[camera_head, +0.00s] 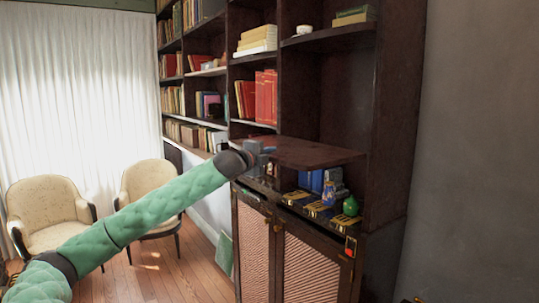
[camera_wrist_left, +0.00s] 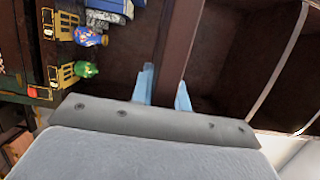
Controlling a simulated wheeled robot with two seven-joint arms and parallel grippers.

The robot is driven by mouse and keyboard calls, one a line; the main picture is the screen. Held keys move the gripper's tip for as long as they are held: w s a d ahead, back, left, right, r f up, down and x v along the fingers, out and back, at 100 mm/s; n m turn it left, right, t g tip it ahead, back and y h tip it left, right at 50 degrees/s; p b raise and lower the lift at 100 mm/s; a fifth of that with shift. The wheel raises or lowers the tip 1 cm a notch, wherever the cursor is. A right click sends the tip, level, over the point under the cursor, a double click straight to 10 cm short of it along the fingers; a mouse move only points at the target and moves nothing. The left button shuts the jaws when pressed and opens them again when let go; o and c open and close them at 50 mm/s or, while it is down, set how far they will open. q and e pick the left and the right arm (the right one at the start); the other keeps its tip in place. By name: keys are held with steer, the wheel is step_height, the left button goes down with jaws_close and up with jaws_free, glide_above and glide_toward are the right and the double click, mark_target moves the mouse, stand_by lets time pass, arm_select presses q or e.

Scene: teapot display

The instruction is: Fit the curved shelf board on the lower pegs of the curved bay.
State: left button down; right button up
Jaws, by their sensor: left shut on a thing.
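The curved shelf board (camera_head: 315,153) is a dark brown plank lying about level across the opening of the curved bay (camera_head: 330,95). My left gripper (camera_head: 256,149) is shut on the board's left end. In the left wrist view the two pale blue fingers (camera_wrist_left: 164,88) stand on either side of the board (camera_wrist_left: 180,40). The lower pegs cannot be made out, and I cannot tell whether the board touches them. My right gripper is not in view.
Below the board, a blue vase (camera_head: 328,193), a green vase (camera_head: 350,206) and blue books (camera_head: 312,181) stand on the cabinet ledge, with small gold stands (camera_head: 318,209) along its front. A fixed upper shelf (camera_head: 330,35) holds books and a bowl. Two cream chairs (camera_head: 48,211) stand left.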

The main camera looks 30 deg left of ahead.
arm_select(q)
steer(key=shift+r, duration=0.15)
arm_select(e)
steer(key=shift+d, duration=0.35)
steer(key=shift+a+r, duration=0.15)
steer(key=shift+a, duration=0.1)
arm_select(q)
steer(key=shift+p, duration=0.6)
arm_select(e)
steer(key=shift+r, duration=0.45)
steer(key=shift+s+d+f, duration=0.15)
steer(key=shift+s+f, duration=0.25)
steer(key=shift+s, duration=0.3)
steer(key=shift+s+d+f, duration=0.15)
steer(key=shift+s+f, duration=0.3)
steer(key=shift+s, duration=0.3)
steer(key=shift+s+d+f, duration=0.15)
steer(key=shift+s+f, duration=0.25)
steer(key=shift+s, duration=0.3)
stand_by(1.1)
